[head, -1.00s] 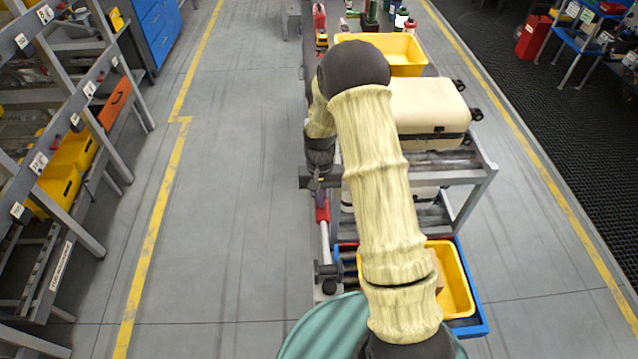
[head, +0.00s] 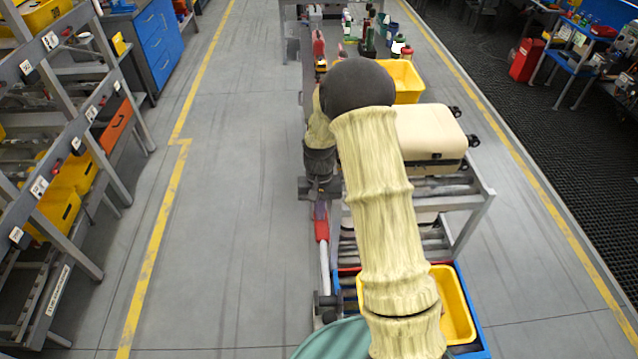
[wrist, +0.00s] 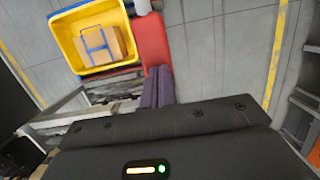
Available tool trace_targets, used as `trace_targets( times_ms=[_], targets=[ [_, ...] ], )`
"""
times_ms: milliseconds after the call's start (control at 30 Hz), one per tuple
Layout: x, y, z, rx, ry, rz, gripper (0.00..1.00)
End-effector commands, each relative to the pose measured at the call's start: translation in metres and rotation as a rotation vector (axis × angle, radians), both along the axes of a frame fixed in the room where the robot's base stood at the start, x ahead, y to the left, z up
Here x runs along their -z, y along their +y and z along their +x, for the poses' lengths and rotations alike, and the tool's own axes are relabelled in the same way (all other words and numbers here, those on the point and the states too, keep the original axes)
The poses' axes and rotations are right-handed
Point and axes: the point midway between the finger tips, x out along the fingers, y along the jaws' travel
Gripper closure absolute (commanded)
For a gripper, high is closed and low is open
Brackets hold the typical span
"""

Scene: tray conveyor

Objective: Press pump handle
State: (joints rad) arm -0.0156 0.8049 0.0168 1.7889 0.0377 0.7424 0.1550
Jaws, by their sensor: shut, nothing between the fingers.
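The pump handle (head: 321,230) is a red grip on a grey bar, at the left side of the conveyor in the head view. Its red part also shows large in the wrist view (wrist: 152,42), just beyond my fingertips. My gripper (head: 319,207) points down over the far end of the red grip, with its purple fingers together and empty. The fingers also show in the wrist view (wrist: 158,72), overlapping the lower edge of the red part. I cannot tell whether they touch it.
A yellow bin (head: 456,310) in a blue tray (head: 474,333) stands right of the handle; the wrist view shows a cardboard box (wrist: 100,46) in the bin. A cream suitcase (head: 430,128) lies on the conveyor farther back. The floor at left is clear up to the shelves (head: 60,130).

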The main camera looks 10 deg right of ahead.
Motion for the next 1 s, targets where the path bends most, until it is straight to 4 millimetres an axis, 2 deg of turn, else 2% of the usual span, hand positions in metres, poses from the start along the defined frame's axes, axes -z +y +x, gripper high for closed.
trace_targets(
  times_ms=[300, 467, 600, 1000],
  targets=[
    [-0.051, -0.002, 0.017, -0.001, -0.01, 0.001, 1.0],
    [-0.071, -0.002, 0.022, -0.001, -0.007, 0.001, 1.0],
    [-0.077, -0.003, 0.023, -0.001, -0.003, 0.001, 1.0],
    [-0.078, -0.005, 0.023, 0.003, -0.003, 0.001, 1.0]
  ],
)
